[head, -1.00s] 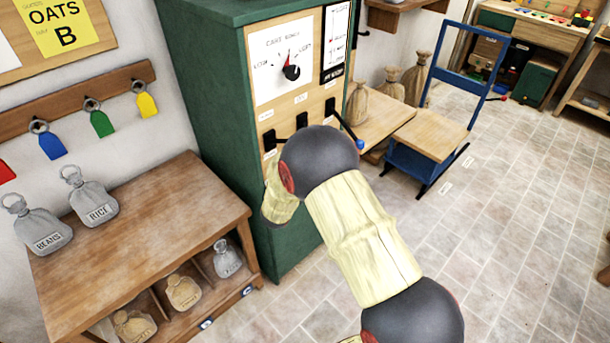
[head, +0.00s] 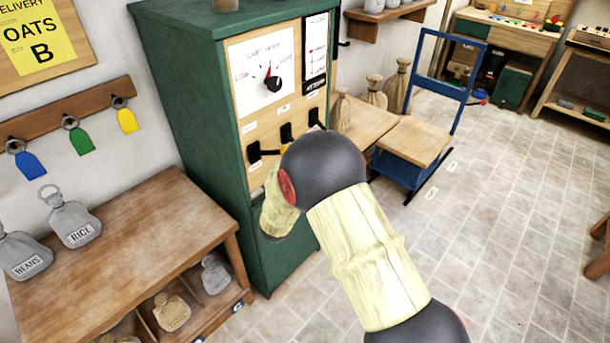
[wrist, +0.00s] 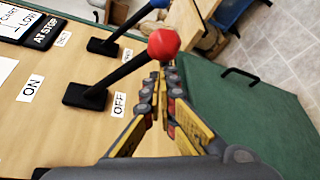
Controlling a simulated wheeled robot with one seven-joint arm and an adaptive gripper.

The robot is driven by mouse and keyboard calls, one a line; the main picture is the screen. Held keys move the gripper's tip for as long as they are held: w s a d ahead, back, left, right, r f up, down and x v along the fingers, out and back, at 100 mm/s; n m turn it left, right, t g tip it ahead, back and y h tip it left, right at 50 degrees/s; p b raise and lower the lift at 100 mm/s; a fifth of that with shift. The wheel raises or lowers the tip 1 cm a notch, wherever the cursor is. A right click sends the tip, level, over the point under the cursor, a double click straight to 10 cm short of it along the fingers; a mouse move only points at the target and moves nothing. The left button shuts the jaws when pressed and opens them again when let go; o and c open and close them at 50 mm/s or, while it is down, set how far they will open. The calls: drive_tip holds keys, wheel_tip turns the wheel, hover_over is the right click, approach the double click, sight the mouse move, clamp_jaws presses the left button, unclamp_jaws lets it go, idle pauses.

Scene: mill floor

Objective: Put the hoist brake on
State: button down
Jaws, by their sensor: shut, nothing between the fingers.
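A black lever with a red knob (wrist: 163,43) stands out from the wooden panel in the wrist view. An ON label (wrist: 30,88) lies on one side of its base and an OFF label (wrist: 119,104) on the other; the lever leans toward OFF. My gripper (wrist: 160,75) is shut and empty, its tips close to the knob; I cannot tell whether they touch. Another black lever with a blue knob (wrist: 159,3) is beyond it. In the head view, several black lever bases (head: 286,132) show on the green cabinet (head: 190,110); my arm hides the gripper and knobs.
A dial (head: 273,83) sits above the levers. A wooden shelf unit (head: 130,240) with sack-shaped weights stands left. A blue-framed platform (head: 415,140) and sacks (head: 397,85) are right of the cabinet. The tiled floor at right is clear.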

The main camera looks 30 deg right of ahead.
drive_tip(key=shift+s+d+r+p, duration=0.1)
drive_tip(key=shift+s+r+p, duration=0.1)
drive_tip(key=shift+r+p, duration=0.2)
drive_tip(key=shift+r+n, duration=0.1)
drive_tip(key=shift+n, duration=0.2)
wheel_tip(320, 180, up, 6)
drive_tip(key=s+n+g+p, duration=0.2)
drive_tip(key=p, duration=0.5)
drive_tip(key=shift+s+d+n, duration=0.2)
drive_tip(key=shift+d+n, duration=0.1)
drive_tip(key=shift+d, duration=0.15)
drive_tip(key=shift+r, duration=0.15)
